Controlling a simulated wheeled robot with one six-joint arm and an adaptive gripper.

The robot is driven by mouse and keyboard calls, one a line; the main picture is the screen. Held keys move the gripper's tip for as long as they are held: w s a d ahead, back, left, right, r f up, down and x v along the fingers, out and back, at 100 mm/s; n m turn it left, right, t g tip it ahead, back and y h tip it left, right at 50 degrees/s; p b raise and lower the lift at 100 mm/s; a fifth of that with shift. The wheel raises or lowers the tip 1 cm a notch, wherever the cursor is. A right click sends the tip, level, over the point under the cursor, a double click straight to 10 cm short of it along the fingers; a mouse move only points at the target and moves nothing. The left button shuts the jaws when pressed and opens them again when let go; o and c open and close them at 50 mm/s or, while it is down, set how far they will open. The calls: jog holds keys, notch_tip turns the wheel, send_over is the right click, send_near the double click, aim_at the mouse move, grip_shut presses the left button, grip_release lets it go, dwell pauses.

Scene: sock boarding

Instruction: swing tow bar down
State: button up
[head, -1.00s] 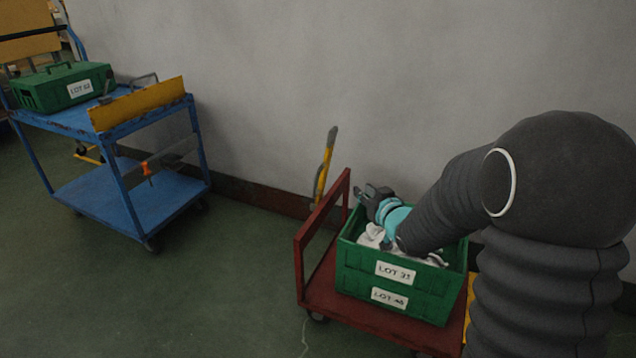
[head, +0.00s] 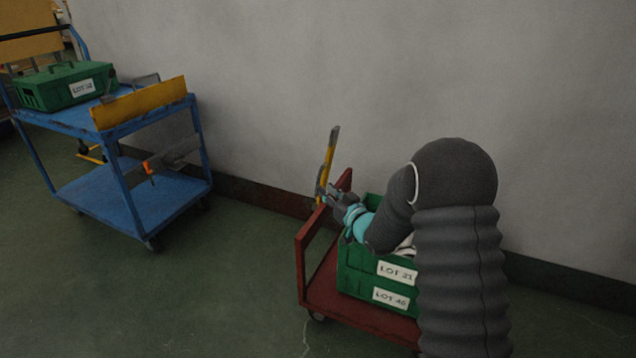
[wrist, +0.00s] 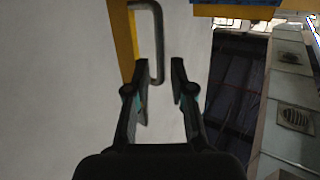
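The yellow tow bar (head: 328,160) stands nearly upright at the far-left end of the red cart (head: 301,262), close to the wall. Its yellow bar (wrist: 122,38) and grey loop handle (wrist: 159,42) show in the wrist view. My gripper (head: 328,193) is beside the lower visible part of the bar in the head view. In the wrist view my gripper (wrist: 160,75) is open, its two fingers apart. The handle's lower end shows between the fingertips, nearer the left one. I cannot tell whether they touch. The bar's foot is hidden.
A green crate (head: 358,272) with lot labels sits on the red cart, partly behind my arm. A blue two-shelf cart (head: 150,205) stands at left, carrying another green crate (head: 40,97). Green floor lies clear between the carts. The grey wall is close behind.

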aim_at(318, 182)
jog(key=x, duration=0.5)
jog(key=shift+w+a, duration=0.25)
jog(key=shift+w, duration=0.05)
grip_shut()
